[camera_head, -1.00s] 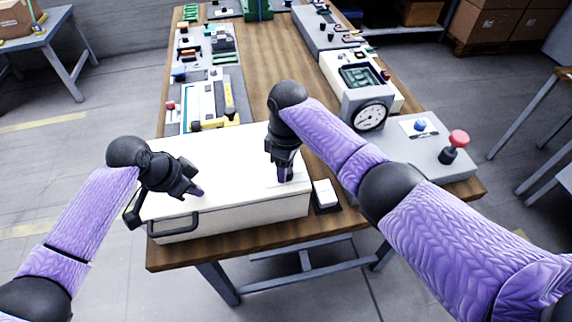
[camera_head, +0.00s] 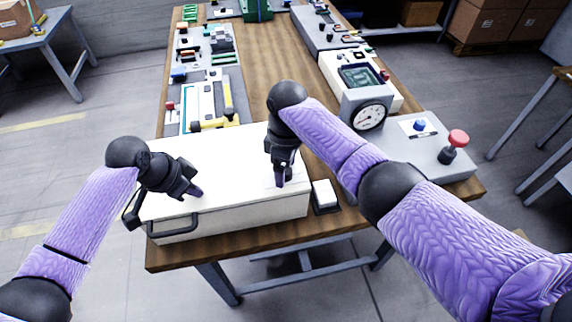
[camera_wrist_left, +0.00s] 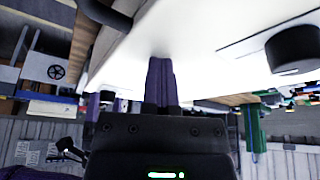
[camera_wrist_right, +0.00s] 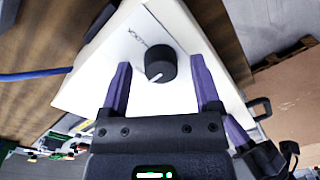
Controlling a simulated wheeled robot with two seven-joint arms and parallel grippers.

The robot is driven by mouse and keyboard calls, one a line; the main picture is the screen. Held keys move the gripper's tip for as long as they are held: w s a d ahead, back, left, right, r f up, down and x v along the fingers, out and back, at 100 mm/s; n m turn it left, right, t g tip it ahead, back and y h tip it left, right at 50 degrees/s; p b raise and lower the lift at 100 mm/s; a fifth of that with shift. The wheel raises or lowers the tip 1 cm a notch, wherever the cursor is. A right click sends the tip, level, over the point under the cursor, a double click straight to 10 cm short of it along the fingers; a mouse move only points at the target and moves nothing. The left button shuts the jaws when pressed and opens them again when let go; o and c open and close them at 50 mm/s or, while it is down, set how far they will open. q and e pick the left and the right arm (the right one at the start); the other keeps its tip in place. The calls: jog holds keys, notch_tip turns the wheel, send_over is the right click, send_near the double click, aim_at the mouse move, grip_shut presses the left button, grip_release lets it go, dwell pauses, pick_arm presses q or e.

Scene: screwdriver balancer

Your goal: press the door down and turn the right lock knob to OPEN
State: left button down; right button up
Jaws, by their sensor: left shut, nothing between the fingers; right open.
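The white door (camera_head: 215,170) is the flat top of a low white box at the table's near end. My left gripper (camera_head: 195,192) is shut and empty, its tips at the door's surface; contact is unclear. In the left wrist view the shut fingers (camera_wrist_left: 160,62) point at the white surface, with one black knob (camera_wrist_left: 293,50) to their right. My right gripper (camera_head: 280,183) is open over the door's right part. In the right wrist view the right lock knob (camera_wrist_right: 160,62), black with a white pointer line, shows between the spread fingers. The lettering beside it is hard to read.
A black handle (camera_head: 173,225) is on the box's front side. A small white-topped block (camera_head: 325,194) stands just right of the box. The middle of the table (camera_head: 268,90) behind is clear.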

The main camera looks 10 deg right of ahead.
pick_arm(q)
jog(key=shift+s+f, duration=0.1)
pick_arm(e)
notch_tip(320, 180, up, 12)
jog(key=shift+w+d, duration=0.2)
jog(key=shift+w, duration=0.05)
pick_arm(q)
notch_tip(320, 180, up, 8)
jog(key=p, duration=0.7)
jog(key=shift+f+p, duration=0.2)
jog(key=shift+p, duration=0.15)
jog(key=shift+f, duration=0.2)
pick_arm(e)
notch_tip(320, 180, up, 8)
